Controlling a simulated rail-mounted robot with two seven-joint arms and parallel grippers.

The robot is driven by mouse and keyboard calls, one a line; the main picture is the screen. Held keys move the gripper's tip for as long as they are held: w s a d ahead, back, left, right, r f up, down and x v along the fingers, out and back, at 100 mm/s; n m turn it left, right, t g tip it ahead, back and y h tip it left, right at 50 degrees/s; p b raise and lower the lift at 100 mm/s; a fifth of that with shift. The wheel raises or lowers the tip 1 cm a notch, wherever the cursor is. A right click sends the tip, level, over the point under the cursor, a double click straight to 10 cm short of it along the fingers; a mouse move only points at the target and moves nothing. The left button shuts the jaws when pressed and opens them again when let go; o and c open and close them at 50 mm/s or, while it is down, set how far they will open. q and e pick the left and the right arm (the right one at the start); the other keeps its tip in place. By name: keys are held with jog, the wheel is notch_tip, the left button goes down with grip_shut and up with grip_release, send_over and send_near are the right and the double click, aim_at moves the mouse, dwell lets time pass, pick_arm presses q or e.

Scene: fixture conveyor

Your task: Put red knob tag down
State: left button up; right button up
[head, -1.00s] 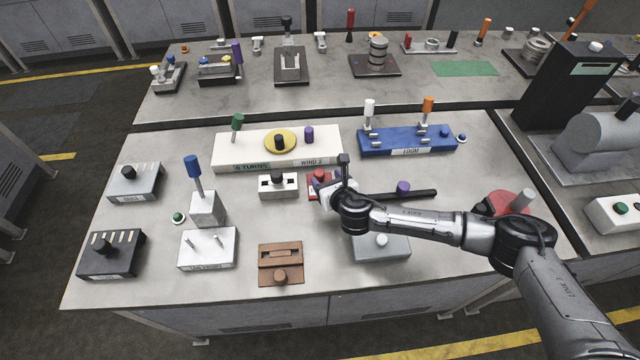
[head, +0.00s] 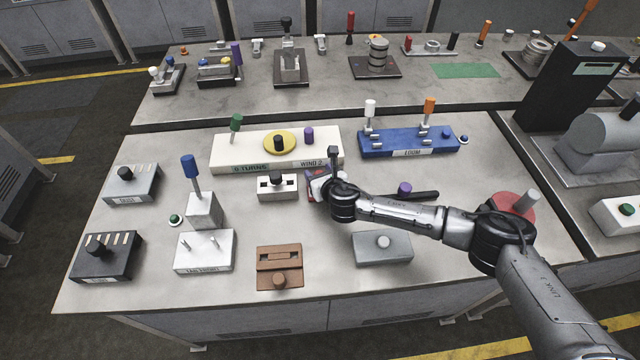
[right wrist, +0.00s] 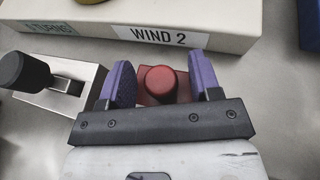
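A red knob (right wrist: 160,84) on a small red base stands between the two purple fingers of my right gripper (right wrist: 161,82) in the right wrist view. A narrow gap shows on each side of the knob, so the gripper is open around it. In the head view the right gripper (head: 319,181) is low over the table's middle and hides most of the red piece. The lower part of the knob is hidden behind the gripper body. My left gripper is not in view.
A white box with a black knob (head: 277,188) stands close left of the gripper. The long white WIND 2 block (head: 235,158) lies just behind. A dark bar with a purple knob (head: 405,190) is to the right, and a grey box (head: 382,248) is in front.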

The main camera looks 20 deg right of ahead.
jog(key=c, duration=0.9)
